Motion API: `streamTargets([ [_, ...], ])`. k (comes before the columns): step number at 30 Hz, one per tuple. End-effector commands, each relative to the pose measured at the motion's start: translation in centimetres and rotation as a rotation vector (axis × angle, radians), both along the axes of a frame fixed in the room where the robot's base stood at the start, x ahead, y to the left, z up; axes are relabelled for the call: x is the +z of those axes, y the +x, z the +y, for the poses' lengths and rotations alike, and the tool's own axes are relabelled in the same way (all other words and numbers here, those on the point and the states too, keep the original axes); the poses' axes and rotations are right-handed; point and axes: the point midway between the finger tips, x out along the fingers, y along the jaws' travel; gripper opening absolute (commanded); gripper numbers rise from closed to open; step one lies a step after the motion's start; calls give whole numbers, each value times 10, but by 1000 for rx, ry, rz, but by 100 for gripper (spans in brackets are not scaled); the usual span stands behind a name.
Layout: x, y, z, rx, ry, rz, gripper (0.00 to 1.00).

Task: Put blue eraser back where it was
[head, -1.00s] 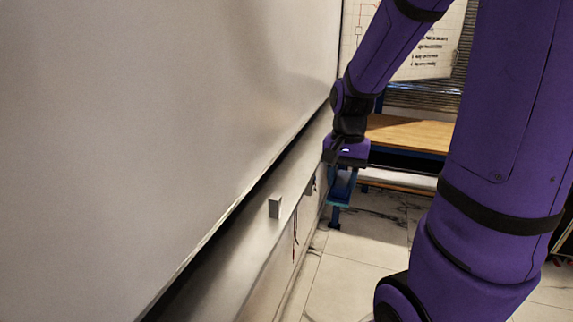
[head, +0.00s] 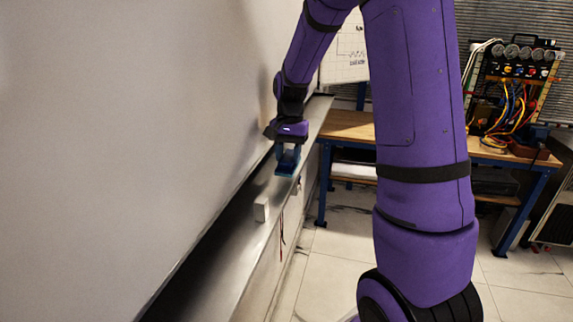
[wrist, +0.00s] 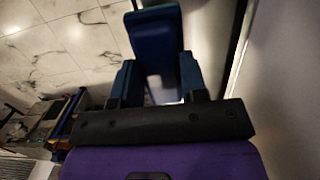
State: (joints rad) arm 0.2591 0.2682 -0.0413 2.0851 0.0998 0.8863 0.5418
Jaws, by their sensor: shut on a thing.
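The blue eraser (wrist: 155,40) is between the fingers of my gripper (wrist: 157,72) in the wrist view, and my gripper is shut on it. In the head view my gripper (head: 288,152) points down over the whiteboard ledge (head: 308,135), close to the board face. The eraser (head: 286,169) shows as dark blue below the jaws. I cannot tell whether its underside touches the ledge. The fingers are also blue, so the edge between fingers and eraser is hard to see in the head view.
A small grey block (head: 261,209) sits on the ledge nearer the camera. The whiteboard (head: 120,130) rises along the left. A wooden workbench (head: 350,126) with blue legs stands beyond, and a gauge panel (head: 515,85) with cables is at the right. The tiled floor (head: 340,260) is open.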

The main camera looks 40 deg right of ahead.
Motion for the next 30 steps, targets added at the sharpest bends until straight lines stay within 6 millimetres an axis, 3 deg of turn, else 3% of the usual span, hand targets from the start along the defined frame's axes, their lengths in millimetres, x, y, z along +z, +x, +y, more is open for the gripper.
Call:
streamTargets([
  [4,-2,11,-1,1,0,1,21],
  [11,-34,9,-1,0,1,2,21],
  [17,-37,9,-1,0,0,0,21],
  [18,-37,9,-1,0,0,0,42],
  [21,-37,8,-1,0,0,1,65],
  [30,-35,9,-1,0,0,0,65],
])
